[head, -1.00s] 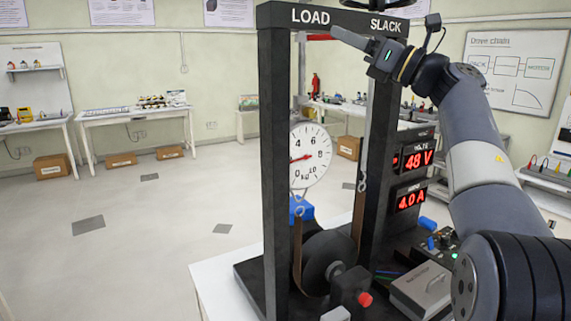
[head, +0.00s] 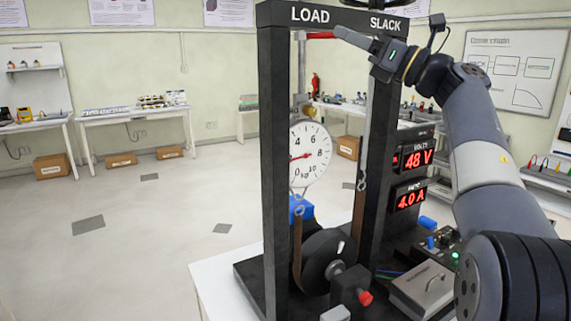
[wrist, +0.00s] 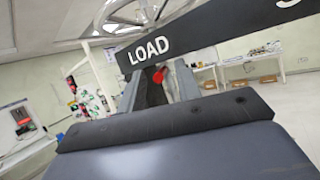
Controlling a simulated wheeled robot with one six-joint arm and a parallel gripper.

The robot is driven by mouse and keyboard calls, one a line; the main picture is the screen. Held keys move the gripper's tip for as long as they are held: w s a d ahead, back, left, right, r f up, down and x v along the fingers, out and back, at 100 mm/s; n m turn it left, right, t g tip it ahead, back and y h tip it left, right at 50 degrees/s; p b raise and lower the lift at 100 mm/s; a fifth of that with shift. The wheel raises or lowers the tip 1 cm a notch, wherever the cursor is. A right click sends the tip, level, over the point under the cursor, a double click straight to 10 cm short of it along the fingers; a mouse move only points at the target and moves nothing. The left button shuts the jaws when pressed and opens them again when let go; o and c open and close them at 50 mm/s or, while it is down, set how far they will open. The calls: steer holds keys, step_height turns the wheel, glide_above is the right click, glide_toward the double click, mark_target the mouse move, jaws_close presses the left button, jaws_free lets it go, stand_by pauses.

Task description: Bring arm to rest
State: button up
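My gripper (head: 345,36) is at the upper right in the head view, at the height of the rig's top beam (head: 330,17) marked LOAD and SLACK. My arm (head: 480,150) is raised and bent, coming up from the lower right. The wrist view shows the LOAD beam (wrist: 210,36) close ahead, and a blue-grey surface with a dark edge fills the bottom.
The rig's dial (head: 309,152) hangs between its posts above a dark drum (head: 326,258). Red displays (head: 412,160) read 48 V and 4.0 A. A metal box (head: 420,287) lies beside my arm. Benches (head: 138,112) line the back wall; the floor at left is open.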

steer(key=shift+w+a+r+b, duration=0.2)
steer(key=shift+a+b, duration=0.1)
steer(key=shift+a, duration=0.4)
steer(key=shift+s+f+m+t+h+b, duration=0.1)
steer(key=shift+f+m+t+h+b, duration=0.1)
steer(key=shift+m+t+h+b, duration=0.3)
steer(key=shift+s+a+r+m+t+h+b, duration=0.15)
steer(key=shift+s+m+t+h+b, duration=0.15)
steer(key=shift+t, duration=0.2)
steer(key=shift+s+a+r+m+t+h+b, duration=0.1)
steer(key=shift+m+t+h+b, duration=0.1)
steer(key=shift+t+h, duration=0.25)
